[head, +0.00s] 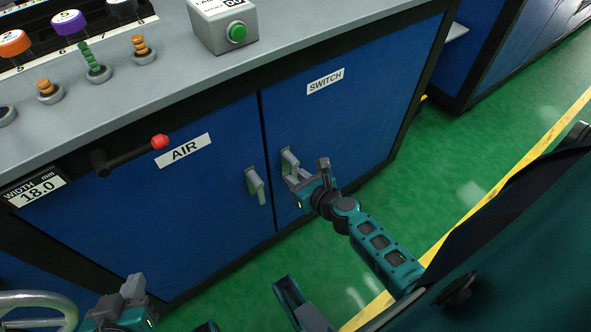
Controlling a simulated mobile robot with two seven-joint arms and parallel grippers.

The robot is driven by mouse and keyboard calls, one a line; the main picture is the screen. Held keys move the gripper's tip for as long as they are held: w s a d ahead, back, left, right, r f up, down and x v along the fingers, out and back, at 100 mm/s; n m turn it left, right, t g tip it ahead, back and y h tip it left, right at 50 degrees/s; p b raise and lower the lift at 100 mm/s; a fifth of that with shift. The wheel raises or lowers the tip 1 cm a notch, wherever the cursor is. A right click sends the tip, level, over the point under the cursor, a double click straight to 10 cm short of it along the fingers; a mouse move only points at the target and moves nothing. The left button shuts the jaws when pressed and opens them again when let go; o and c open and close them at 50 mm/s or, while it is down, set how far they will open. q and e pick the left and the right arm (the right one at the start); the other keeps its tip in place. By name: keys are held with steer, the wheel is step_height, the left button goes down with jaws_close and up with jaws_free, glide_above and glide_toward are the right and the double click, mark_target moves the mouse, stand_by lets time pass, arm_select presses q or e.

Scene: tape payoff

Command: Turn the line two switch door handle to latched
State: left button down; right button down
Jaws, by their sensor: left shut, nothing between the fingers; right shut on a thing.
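The blue door labelled SWITCH (357,115) is closed or nearly so, flush with the door beside it. Its grey handle (289,160) sits near the door's left edge. My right gripper (294,180) is shut on this handle's lever, coming in from the lower right. The fingers cover much of the lever, so its exact angle is hard to tell. My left gripper (134,287) is shut and empty at the lower left, in front of the cabinet and well away from the handle.
The AIR door (190,210) has a similar handle (257,187) just left of the switch handle, its lever hanging down. A red-knobbed lever (160,142) juts out at the left. A grey handwheel (40,300) is at the lower left. Green floor (470,150) lies right.

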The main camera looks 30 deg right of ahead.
steer(key=c, duration=1.1)
jaws_free()
arm_select(q)
steer(key=shift+s+a+r+p, duration=0.2)
steer(key=shift+a+r+p, duration=0.05)
steer(key=shift+p, duration=0.6)
arm_select(e)
steer(key=v, duration=1.2)
steer(key=shift+s+r, duration=0.3)
steer(key=shift+r, duration=0.05)
arm_select(q)
steer(key=shift+r, duration=0.15)
arm_select(e)
steer(key=shift+a, duration=0.1)
